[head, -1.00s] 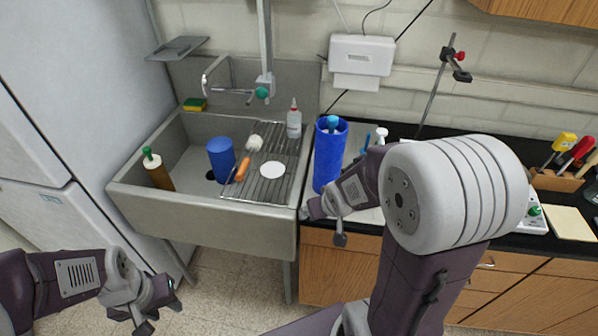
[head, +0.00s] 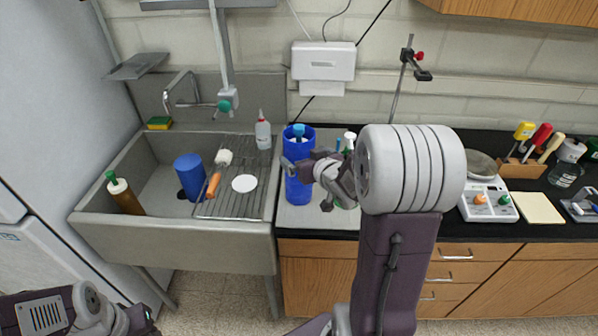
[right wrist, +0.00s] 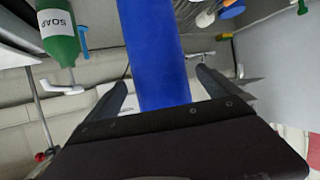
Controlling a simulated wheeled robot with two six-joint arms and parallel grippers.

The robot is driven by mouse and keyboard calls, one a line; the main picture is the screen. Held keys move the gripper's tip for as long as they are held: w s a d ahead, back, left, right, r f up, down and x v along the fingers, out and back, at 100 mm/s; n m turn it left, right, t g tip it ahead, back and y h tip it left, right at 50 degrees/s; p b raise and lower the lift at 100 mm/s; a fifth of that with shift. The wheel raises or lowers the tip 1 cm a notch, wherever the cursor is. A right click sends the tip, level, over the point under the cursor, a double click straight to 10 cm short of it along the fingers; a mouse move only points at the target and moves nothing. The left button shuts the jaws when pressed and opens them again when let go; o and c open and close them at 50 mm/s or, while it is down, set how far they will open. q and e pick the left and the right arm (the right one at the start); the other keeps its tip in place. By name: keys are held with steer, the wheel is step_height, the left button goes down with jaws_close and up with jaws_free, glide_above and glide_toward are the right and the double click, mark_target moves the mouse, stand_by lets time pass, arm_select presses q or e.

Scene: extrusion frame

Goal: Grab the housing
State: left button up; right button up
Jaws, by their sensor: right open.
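Two blue things could be the housing. A tall blue cylinder (head: 296,190) stands upright on the counter just right of the sink, with a lighter blue piece at its top. A shorter blue cylinder (head: 189,170) is in the sink basin. My right gripper (head: 308,185) is open at the tall cylinder. In the right wrist view the tall cylinder (right wrist: 153,55) runs between the two spread fingers (right wrist: 160,92), and I cannot tell whether they touch it. My left gripper (head: 146,322) is at the bottom left edge, partly cut off, and its jaws are unclear.
The sink (head: 170,240) holds a wire rack (head: 235,208) with a brush (head: 215,182) and a white disc. A brown bottle (head: 124,196) stands at its left. A soap bottle (right wrist: 60,45) is close by in the right wrist view. A scale (head: 487,208) stands farther right.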

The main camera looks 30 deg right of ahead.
steer(key=p+x, duration=0.1)
steer(key=x, duration=0.3)
steer(key=shift+w+d, duration=0.1)
steer(key=shift+w, duration=0.05)
steer(key=shift+w+d+f, duration=0.1)
steer(key=shift+w+f, duration=0.1)
steer(key=shift+w, duration=0.25)
steer(key=shift+s+r, duration=0.1)
steer(key=shift+s, duration=0.05)
steer(key=c, duration=0.4)
steer(key=shift+s, duration=0.1)
steer(key=c, duration=0.5)
steer(key=shift+r, duration=0.1)
steer(key=c, duration=1.2)
